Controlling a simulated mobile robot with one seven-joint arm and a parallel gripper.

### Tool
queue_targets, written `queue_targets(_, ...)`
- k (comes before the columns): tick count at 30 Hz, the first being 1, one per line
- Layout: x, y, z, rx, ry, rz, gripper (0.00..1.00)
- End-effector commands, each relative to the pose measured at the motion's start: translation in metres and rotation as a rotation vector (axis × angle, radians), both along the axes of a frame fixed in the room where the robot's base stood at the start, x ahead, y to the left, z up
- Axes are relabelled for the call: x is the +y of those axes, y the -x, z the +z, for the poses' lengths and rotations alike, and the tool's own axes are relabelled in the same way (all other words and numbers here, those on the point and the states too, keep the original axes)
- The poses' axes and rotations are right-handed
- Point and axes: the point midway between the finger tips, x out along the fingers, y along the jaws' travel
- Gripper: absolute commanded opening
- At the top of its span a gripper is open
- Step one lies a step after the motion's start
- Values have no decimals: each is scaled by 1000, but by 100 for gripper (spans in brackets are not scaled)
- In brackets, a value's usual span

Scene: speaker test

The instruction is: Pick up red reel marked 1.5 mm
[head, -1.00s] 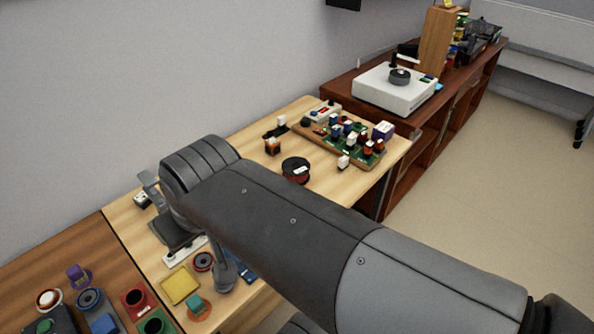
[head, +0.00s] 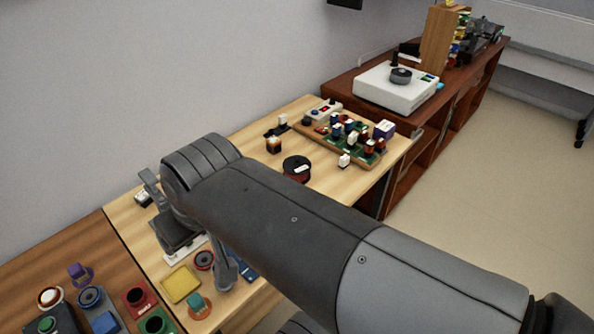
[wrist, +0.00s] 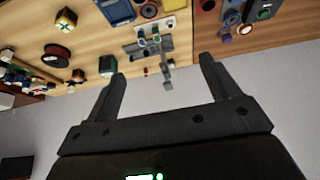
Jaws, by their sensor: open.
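A dark reel with red winding and a white label (head: 297,168) lies flat on the light wood table, near its front edge. Its lettering is too small to read. In the wrist view a dark reel with a reddish side (wrist: 56,55) appears to be the same one, at the upper left. My gripper (wrist: 161,68) is open, with nothing between its fingers. In the wrist view the reel lies to the left of the fingers, apart from them. In the head view my arm crosses the table in front of the reel and mostly hides the gripper.
A wooden board crowded with small coloured parts (head: 350,135) stands behind the reel. A small dark and orange block (head: 273,145) is to its left. A yellow tray (head: 181,282) and several coloured holders lie at the lower left. A white device (head: 385,92) sits on the dark cabinet.

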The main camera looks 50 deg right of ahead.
Motion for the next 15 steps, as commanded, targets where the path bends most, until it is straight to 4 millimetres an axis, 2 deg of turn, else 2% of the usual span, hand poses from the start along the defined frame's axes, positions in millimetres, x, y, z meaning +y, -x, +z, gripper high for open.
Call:
queue_targets(5,0,0,0,0,0,0,95)
queue_targets(11,0,0,0,0,0,-1,95)
queue_targets(15,-4,-9,3,15,-38,-59,95)
